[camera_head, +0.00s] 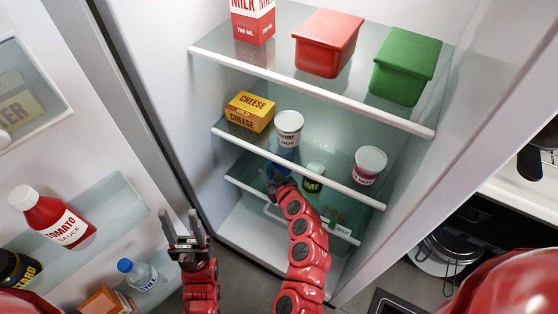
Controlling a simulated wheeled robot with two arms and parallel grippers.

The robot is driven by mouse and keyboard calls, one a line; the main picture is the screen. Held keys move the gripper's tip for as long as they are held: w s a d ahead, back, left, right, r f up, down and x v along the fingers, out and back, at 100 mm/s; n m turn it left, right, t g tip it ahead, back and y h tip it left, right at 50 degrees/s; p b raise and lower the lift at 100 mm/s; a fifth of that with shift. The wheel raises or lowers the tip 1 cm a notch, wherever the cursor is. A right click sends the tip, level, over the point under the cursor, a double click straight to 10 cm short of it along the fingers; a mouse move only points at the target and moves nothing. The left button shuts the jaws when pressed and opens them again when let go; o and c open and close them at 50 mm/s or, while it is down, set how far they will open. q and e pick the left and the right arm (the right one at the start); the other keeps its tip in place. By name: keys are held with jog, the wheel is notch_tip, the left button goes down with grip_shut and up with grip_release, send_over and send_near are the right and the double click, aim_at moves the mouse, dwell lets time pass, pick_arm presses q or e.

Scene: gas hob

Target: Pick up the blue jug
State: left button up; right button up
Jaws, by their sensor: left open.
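My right gripper (274,174) reaches into the fridge at this blue object. Its fingers are too small and covered to show whether they are open or shut, or whether they touch it. My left gripper (181,226) is open and empty, fingers pointing up, in front of the fridge near the door.
The upper shelf holds a milk carton (253,22), a red box (327,43) and a green box (405,66). The open door holds a sauce bottle (55,219).

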grip_shut()
dwell(1.4)
